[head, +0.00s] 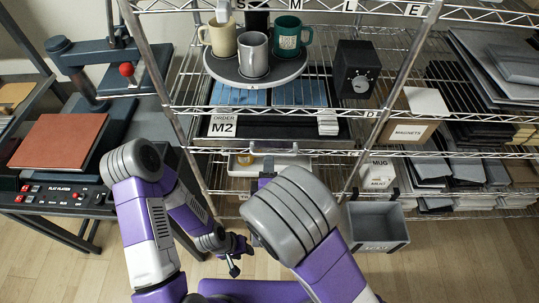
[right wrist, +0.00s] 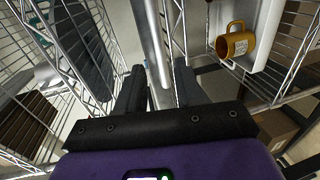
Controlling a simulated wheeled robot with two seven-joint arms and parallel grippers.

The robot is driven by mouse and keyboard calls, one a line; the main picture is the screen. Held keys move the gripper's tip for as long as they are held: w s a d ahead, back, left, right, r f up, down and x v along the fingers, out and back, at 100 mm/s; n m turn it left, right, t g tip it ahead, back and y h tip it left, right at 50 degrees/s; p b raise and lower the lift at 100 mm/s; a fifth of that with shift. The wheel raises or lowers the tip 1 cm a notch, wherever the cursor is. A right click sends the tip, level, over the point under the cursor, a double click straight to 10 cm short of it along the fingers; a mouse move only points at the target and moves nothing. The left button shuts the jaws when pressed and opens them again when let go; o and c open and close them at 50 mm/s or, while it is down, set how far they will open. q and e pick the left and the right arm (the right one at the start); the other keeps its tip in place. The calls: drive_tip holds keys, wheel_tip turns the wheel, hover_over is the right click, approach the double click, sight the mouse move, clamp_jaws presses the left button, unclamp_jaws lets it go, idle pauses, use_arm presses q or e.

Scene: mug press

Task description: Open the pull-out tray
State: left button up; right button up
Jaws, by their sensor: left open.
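The pull-out tray (head: 290,163) is white and sits on the shelf level below the ORDER M2 level, partly hidden by my right arm. In the right wrist view, the white tray (right wrist: 262,40) is at the upper right with a yellow mug (right wrist: 236,44) in it. My right gripper (right wrist: 159,78) has its fingers apart. A grey bar (right wrist: 153,40) shows between them; I cannot tell whether it is a handle or part of the rack, or whether they touch it. My left gripper (head: 236,262) is open and empty, low in front of the rack.
Above, a round stand (head: 255,79) holds three mugs. A flat plate press (head: 66,140) stands at the left. Wire shelves and posts surround the tray. The floor in front has some free room.

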sight(270, 153)
drive_tip(key=b+x, duration=0.1)
drive_tip(key=x, duration=0.5)
drive_tip(key=shift+w, duration=0.1)
drive_tip(key=shift+c, duration=0.3)
clamp_jaws()
